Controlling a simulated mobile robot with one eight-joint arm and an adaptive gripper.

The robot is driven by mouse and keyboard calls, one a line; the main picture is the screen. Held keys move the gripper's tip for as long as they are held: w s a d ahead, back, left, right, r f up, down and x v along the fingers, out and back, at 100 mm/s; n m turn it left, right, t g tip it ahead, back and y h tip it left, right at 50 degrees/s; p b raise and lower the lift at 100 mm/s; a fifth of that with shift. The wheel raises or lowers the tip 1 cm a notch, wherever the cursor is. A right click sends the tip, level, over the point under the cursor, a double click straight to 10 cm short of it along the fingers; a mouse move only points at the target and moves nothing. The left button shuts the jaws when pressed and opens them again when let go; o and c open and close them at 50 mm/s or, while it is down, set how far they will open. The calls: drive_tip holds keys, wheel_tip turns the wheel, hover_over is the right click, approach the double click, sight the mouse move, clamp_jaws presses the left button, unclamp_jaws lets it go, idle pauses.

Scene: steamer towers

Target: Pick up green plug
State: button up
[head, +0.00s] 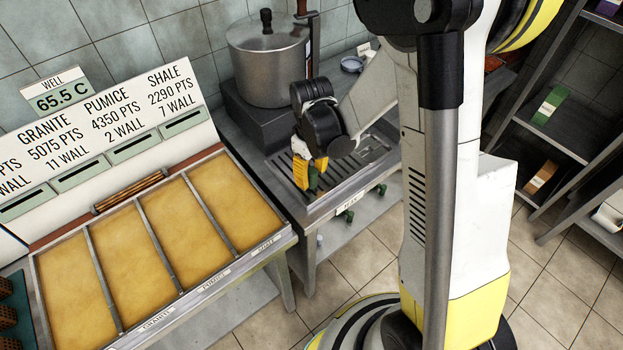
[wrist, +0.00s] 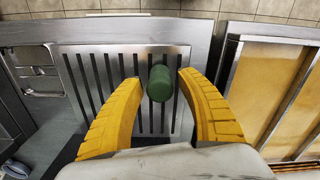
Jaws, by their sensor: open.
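The green plug (wrist: 160,84) is a short dark green cylinder over the slotted metal drain plate (wrist: 97,75). In the wrist view it lies between the two yellow fingers of my gripper (wrist: 160,80), with a gap on each side. The fingers are open and do not visibly touch it. In the head view my gripper (head: 306,175) points down over the slotted plate, and a green part of the plug (head: 313,178) shows beside the yellow fingers. Its lower end is too small to make out.
A large lidded steel pot (head: 268,65) stands on a dark block behind my gripper. Trays of tan filling (head: 143,240) with a price sign (head: 110,130) are at the left. Shelving (head: 560,110) stands at the right.

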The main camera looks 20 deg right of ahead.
sight(312, 171)
clamp_jaws()
drive_tip(key=c, duration=0.6)
unclamp_jaws()
clamp_jaws()
drive_tip(key=shift+r, duration=0.2)
drive_tip(key=shift+r+p, duration=0.65)
drive_tip(key=shift+r, duration=0.2)
drive_tip(key=shift+r+p, duration=1.65)
drive_tip(key=shift+r, duration=0.8)
